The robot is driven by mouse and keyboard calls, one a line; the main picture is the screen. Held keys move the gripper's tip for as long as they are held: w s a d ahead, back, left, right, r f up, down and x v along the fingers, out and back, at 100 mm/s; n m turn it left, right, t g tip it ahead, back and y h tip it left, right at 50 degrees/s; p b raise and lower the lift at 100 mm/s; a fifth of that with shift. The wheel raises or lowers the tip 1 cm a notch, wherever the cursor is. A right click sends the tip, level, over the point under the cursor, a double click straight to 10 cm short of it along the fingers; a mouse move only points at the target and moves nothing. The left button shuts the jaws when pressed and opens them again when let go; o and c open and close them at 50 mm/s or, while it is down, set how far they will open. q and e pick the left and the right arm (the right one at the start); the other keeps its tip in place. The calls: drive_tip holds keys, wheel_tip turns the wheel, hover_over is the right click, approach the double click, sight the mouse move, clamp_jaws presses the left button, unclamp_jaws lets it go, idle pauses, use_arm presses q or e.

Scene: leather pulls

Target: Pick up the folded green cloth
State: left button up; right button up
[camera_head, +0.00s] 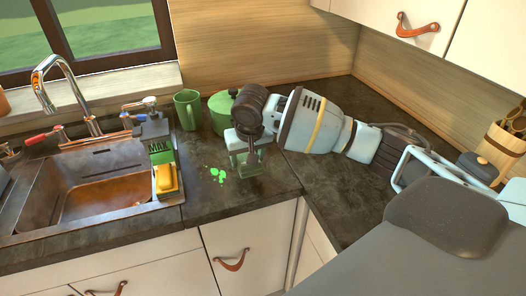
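My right arm reaches in from the right, and its gripper (248,168) points down over the dark counter, just left of the counter's corner. Small patches of green show around the gripper's fingers; they may be the folded green cloth, but the gripper covers most of that spot. I cannot tell whether the fingers are open or shut, or whether they touch anything. No other folded green cloth shows clearly. My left gripper is not in view.
Green splashes (216,174) lie on the counter left of the gripper. A green pot (220,112) and a green mug (187,109) stand behind. A wooden utensil holder (502,150) stands at right.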

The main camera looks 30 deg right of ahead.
drive_tip(key=a, duration=0.6)
drive_tip(key=s+a+r, duration=0.1)
drive_tip(key=a, duration=0.2)
drive_tip(key=shift+a, duration=0.3)
drive_tip(key=o, duration=0.4)
drive_tip(key=c, duration=0.3)
drive_tip(key=shift+s, duration=0.1)
